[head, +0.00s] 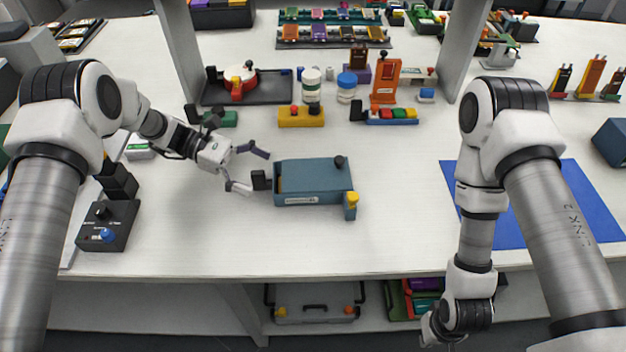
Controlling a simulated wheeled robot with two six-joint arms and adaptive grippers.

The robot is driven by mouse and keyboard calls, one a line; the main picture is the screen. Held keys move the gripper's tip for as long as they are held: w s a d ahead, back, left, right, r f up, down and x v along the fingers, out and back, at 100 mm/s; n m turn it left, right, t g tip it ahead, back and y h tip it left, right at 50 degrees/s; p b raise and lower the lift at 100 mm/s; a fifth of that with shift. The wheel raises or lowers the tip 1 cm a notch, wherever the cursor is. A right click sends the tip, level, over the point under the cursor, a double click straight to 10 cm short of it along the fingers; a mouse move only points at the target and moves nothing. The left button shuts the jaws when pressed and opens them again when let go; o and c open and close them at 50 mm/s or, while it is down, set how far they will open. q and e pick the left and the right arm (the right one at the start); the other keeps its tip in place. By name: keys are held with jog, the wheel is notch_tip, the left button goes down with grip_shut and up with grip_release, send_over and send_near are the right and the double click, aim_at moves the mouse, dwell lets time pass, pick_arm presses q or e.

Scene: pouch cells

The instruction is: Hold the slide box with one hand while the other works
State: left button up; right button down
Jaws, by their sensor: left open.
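The slide box (313,178) is a blue-grey box on the white table near the middle. It has a white label on its front, a dark knob on top, a black block at its left end and a yellow-topped post at its right front corner. My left gripper (257,171) is open and empty just left of the box, its fingers pointing toward the black block. I cannot tell whether a finger touches it. My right gripper (434,330) hangs low in front of the table edge at the bottom, mostly hidden by its own arm.
Behind the box stand a yellow block (301,117), white jars (311,88) and an orange stand (385,82). A black control box (107,226) sits at the left. A blue mat (585,205) lies at the right. The table (400,225) is clear right of the box.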

aim_at(297, 189)
pick_arm(q)
jog(key=x, duration=0.9)
jog(key=shift+s+d, duration=0.25)
jog(key=c, duration=0.8)
jog(key=shift+c, duration=0.6)
